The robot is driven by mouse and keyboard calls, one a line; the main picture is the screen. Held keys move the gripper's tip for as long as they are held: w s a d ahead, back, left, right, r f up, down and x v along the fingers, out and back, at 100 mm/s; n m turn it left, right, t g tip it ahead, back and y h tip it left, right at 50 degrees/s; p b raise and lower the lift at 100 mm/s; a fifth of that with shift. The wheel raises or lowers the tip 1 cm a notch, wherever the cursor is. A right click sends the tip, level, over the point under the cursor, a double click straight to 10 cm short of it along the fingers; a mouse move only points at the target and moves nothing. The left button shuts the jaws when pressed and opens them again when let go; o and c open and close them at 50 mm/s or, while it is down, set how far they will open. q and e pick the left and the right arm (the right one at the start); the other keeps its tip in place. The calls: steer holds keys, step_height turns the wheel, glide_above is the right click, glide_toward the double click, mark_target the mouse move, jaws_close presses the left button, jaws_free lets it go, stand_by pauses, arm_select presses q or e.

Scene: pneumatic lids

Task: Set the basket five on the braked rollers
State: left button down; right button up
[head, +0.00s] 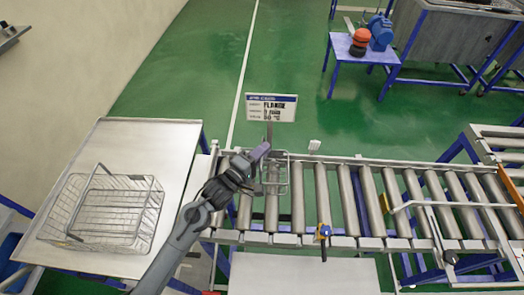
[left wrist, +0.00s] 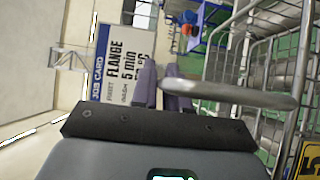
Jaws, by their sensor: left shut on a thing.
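My left gripper (head: 262,155) is shut on the handle of a small wire basket (head: 279,178) over the left end of the roller conveyor (head: 322,195). In the left wrist view, the grey handle (left wrist: 230,92) runs by the purple fingers (left wrist: 158,85). The basket's wire mesh and a yellow tag with a black 5 (left wrist: 309,160) show at the right edge. The gripper and arm hide part of the basket in the head view. I cannot tell whether its bottom touches the rollers. My right gripper is not in view.
A larger wire basket (head: 105,212) stands on the grey table (head: 150,135) at the left. A job card sign (head: 271,107) stands behind the conveyor, close to my gripper. Rollers to the right are bare.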

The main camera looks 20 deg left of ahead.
arm_select(q)
steer(key=c, duration=1.1)
jaws_free()
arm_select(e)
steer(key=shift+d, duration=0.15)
arm_select(q)
steer(key=v, duration=1.2)
steer(key=shift+b, duration=0.3)
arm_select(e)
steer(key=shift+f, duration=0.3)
